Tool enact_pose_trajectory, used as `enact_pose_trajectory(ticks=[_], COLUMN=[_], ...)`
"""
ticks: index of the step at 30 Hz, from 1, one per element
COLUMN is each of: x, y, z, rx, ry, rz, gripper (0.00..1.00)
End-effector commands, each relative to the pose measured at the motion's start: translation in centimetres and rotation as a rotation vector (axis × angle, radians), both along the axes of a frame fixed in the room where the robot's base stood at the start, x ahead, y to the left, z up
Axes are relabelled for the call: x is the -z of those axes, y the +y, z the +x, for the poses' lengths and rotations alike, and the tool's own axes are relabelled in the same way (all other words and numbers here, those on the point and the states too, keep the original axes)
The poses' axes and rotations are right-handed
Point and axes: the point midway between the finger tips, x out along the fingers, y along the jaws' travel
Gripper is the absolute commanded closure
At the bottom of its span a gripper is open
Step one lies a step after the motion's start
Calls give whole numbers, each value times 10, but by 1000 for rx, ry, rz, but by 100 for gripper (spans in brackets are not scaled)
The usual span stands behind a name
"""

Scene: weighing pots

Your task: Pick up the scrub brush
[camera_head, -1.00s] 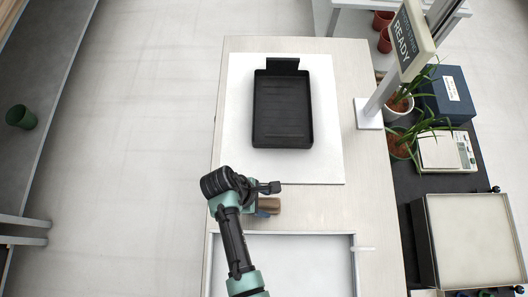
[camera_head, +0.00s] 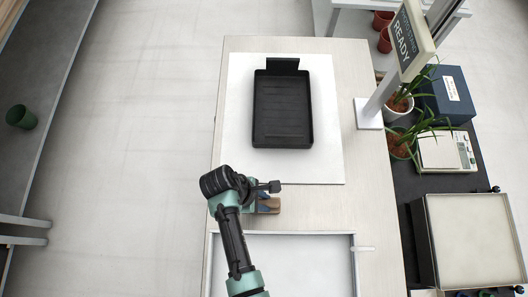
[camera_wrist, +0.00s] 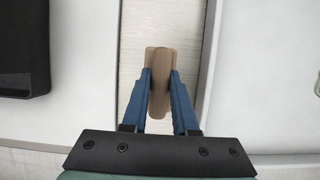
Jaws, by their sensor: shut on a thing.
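The scrub brush (camera_head: 269,206) is a small brown wooden block on the pale tabletop, between the white mat and the white-framed tray. In the wrist view the brush (camera_wrist: 159,62) shows a raised narrow grip along its middle. My gripper (camera_wrist: 160,84) has its two blue fingers shut on that grip, one on each side. In the head view my gripper (camera_head: 262,199) is partly hidden by my arm. I cannot tell whether the brush is clear of the table.
A black tray (camera_head: 283,143) lies on the white mat (camera_head: 329,150) beyond the brush. The white-framed tray (camera_head: 300,234) is just nearer. A post (camera_head: 385,95) with a READY display stands at the right. Potted plants and a scale (camera_head: 440,152) are further right.

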Motion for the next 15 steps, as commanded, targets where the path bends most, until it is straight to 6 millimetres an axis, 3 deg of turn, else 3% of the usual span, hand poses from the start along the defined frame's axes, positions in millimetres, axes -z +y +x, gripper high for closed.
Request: enact_pose_trajectory(ticks=[5,15], x=[-17,-77], y=[0,0], z=[1,0], rx=[0,0], ry=[-3,-2], rz=[1,1], gripper=[100,100])
